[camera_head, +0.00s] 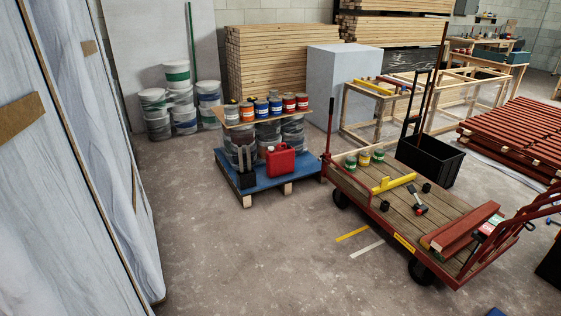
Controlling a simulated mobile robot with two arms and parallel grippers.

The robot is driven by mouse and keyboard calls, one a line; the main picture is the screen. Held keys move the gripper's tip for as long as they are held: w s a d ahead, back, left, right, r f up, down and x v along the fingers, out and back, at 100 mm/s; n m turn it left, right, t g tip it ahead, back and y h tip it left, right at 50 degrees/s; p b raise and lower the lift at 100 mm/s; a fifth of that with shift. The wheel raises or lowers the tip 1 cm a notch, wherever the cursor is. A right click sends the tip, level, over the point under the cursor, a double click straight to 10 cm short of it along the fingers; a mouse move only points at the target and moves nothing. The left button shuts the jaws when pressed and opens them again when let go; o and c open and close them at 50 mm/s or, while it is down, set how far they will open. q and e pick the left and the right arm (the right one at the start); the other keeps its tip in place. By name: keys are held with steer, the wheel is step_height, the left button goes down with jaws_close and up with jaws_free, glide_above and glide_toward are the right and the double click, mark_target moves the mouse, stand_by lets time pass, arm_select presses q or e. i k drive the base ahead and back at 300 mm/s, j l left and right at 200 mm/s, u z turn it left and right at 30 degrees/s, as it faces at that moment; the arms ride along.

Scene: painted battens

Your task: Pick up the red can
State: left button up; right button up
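Two small red cans, one (289,103) and another (302,102) at the row's right end, stand upright on a wooden board (232,124). To their left in the same row are two blue cans (262,108), an orange can (247,112) and a pale grey can (231,113). The board rests on several large buckets on a blue pallet (258,190). A larger red jerrycan (280,160) with a handle stands on the pallet in front of the buckets. Neither of my grippers is in view.
A flatbed cart (370,204) with a yellow tool, small tins, a hammer and red battens stands right of the pallet. White sheeting (75,150) lines the left. Stacked buckets (177,85) stand behind. The concrete floor (250,255) before the pallet is mostly clear.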

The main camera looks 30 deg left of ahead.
mark_target(279, 161)
steer(key=i+j, duration=0.2)
steer(key=i, duration=0.25)
steer(key=i+j+z, duration=0.1)
steer(key=i, duration=0.4)
steer(key=i+j, duration=0.2)
steer(key=i+j+z, duration=0.1)
steer(key=j, duration=0.35)
steer(key=i+j, duration=0.3)
steer(key=i+j+z, duration=0.1)
steer(key=j, duration=0.25)
steer(key=i+j+z, duration=0.1)
steer(key=i+j, duration=0.35)
steer(key=j, duration=0.3)
steer(key=i+j+z, duration=0.1)
steer(key=j, duration=0.25)
steer(key=i+j, duration=0.2)
steer(key=j, duration=0.2)
